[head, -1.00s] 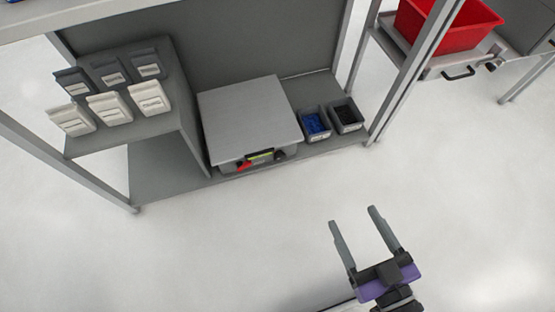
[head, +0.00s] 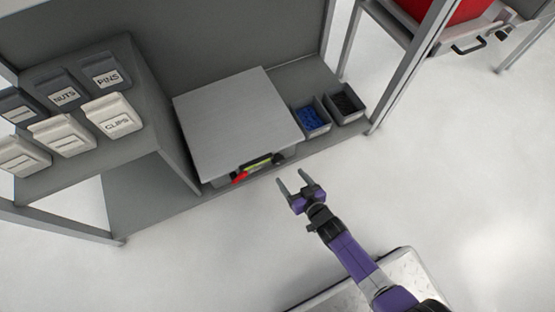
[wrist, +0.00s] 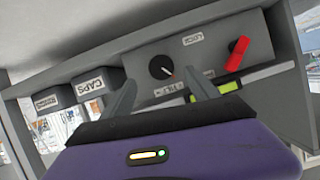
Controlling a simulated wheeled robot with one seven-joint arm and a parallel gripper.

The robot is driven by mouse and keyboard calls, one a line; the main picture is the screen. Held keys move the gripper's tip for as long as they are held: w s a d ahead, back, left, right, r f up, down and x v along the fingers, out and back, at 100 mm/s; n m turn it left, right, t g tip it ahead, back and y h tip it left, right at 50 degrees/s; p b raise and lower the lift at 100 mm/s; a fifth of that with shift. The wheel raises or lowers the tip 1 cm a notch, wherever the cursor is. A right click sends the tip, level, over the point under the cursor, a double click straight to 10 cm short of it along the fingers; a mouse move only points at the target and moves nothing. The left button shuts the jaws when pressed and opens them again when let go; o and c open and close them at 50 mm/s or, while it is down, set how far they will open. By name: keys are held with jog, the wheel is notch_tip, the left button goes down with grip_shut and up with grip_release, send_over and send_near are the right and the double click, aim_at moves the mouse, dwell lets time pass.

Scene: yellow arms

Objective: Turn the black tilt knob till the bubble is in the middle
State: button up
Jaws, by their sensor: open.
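The black tilt knob (wrist: 162,67) is on the front of a grey box with a flat top plate (head: 238,115); it has a pale pointer mark. A red lever (wrist: 238,54) is on the same face, also in the head view (head: 239,178). The yellow-green bubble vial (wrist: 229,87) is partly hidden by a finger in the wrist view and small in the head view (head: 257,161); I cannot make out the bubble. My gripper (head: 291,177) is open and empty, in front of the box and apart from it. In the wrist view the knob appears between and beyond its fingertips (wrist: 161,79).
The box stands on a grey shelf (head: 150,205) between uprights. Two small bins, one with blue parts (head: 312,118) and one with dark parts (head: 346,103), stand right of it. Several lidded labelled boxes (head: 112,116) sit on a raised shelf at left. The floor in front is clear.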

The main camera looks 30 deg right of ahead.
aim_at(280, 163)
jog(key=b+x, duration=0.3)
jog(key=x, duration=0.3)
jog(key=shift+w, duration=0.3)
jog(key=shift+w+a+f+b, duration=0.1)
jog(key=shift+w+b, duration=0.3)
jog(key=shift+w, duration=0.25)
jog(key=shift+c, duration=0.4)
jog(key=c, duration=1.3)
jog(key=shift+m+p, duration=0.3)
jog(key=shift+p, duration=0.1)
